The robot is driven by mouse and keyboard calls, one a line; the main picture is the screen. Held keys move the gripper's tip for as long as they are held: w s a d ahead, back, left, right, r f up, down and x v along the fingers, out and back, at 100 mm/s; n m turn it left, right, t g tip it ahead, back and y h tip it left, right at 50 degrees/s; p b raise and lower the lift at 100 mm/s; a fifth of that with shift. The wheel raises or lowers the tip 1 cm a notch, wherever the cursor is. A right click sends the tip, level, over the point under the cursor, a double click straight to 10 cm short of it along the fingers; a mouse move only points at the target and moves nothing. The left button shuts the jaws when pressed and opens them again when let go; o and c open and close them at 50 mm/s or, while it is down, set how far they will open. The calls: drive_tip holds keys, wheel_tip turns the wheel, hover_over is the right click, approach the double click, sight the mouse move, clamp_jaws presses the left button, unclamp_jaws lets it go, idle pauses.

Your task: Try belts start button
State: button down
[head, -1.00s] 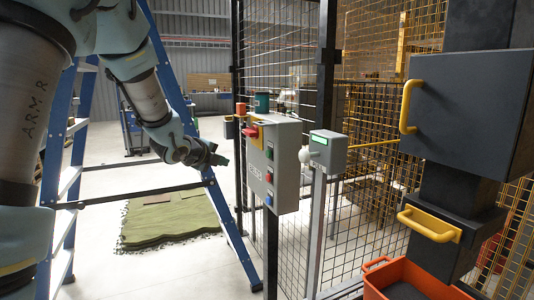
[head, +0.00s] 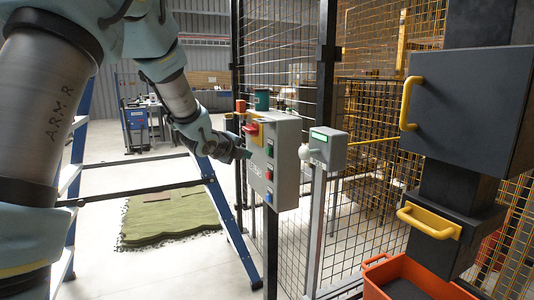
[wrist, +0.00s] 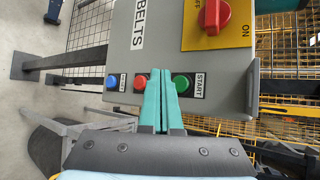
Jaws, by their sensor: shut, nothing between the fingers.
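The grey belts control box (head: 288,172) stands on a post right of centre in the head view. Its green start button (head: 270,150) sits above a red button (head: 269,176) and a blue button (head: 268,198). In the wrist view the green button (wrist: 182,82) is beside the START label, and the BELTS label (wrist: 138,28) is readable. My gripper (head: 247,153) is shut and empty, at the box's button face. Contact cannot be told.
A red rotary switch (wrist: 210,15) on a yellow plate is on the same face. A smaller grey box (head: 328,150) stands to the right, before mesh fencing. A blue ladder (head: 225,225) and a turf stack (head: 168,217) are left. An orange bin (head: 410,280) is front right.

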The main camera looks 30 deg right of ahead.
drive_tip(key=shift+s+d+b, duration=0.2)
drive_tip(key=shift+d+b, duration=0.4)
drive_tip(key=shift+d, duration=1.15)
drive_tip(key=shift+d, duration=0.1)
idle(0.6)
drive_tip(key=shift+d+b, duration=0.3)
drive_tip(key=shift+d, duration=0.05)
drive_tip(key=shift+s+d, duration=0.1)
drive_tip(key=shift+d, duration=0.3)
idle(0.9)
drive_tip(key=shift+a+b, duration=0.35)
drive_tip(key=shift+a, duration=0.45)
drive_tip(key=shift+w+a, duration=0.2)
drive_tip(key=shift+a, duration=1.05)
drive_tip(key=shift+w+a, duration=0.15)
drive_tip(key=shift+a, duration=1.1)
